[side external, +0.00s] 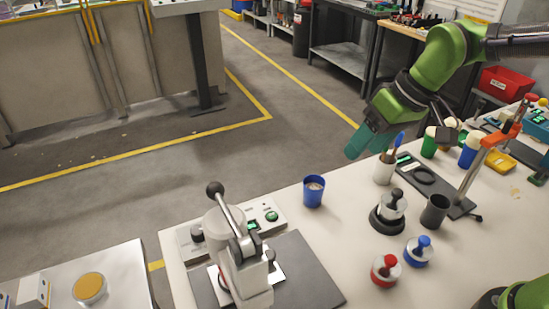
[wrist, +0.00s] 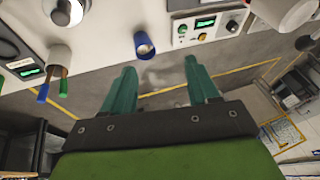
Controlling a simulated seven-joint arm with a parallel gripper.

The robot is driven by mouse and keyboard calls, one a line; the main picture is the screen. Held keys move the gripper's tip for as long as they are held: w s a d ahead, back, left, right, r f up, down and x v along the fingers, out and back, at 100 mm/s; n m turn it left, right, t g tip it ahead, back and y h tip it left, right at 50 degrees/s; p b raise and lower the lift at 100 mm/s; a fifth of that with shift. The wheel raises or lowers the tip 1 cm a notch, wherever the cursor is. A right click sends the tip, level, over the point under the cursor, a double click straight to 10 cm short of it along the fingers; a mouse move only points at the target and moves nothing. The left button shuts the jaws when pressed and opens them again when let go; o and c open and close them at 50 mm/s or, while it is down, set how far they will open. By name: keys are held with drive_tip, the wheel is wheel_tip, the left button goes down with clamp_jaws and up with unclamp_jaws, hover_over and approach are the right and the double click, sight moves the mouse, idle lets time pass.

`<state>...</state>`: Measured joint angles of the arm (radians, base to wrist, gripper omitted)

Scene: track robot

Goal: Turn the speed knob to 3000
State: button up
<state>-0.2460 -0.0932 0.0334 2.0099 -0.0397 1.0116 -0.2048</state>
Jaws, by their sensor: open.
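A control panel (side external: 285,212) sits on the white bench beside a lever machine, with a dark knob (side external: 197,233), a small green display (side external: 253,225) and a green button (side external: 271,216). In the wrist view the panel (wrist: 216,18) is at the top, with a dark knob (wrist: 232,26) right of the lit display (wrist: 205,23). Labels and digits are too small to read. My gripper (side external: 358,150) has teal fingers and hangs near the bench's far edge, right of the panel and apart from it. The wrist view shows its fingers (wrist: 163,72) spread and empty.
A blue cup (side external: 313,191) stands between my gripper and the panel. The lever machine (side external: 238,250) rises in front of the panel. A white cup with brushes (side external: 384,170), a dark cup (side external: 434,211) and red (side external: 385,270) and blue (side external: 418,251) topped weights stand on the right.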

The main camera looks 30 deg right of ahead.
drive_tip(key=w+a+f+n+g, duration=0.25)
drive_tip(key=w+a+n, duration=0.45)
drive_tip(key=a, duration=0.4)
drive_tip(key=n+y, duration=0.1)
drive_tip(key=n, duration=0.9)
approach(198, 229)
drive_tip(key=shift+g, duration=0.45)
drive_tip(key=x, duration=0.8)
drive_tip(key=shift+w+a+f, duration=0.15)
drive_tip(key=shift+w+f, duration=0.15)
drive_tip(key=shift+w, duration=0.1)
drive_tip(key=shift+c, duration=0.3)
drive_tip(key=c, duration=0.9)
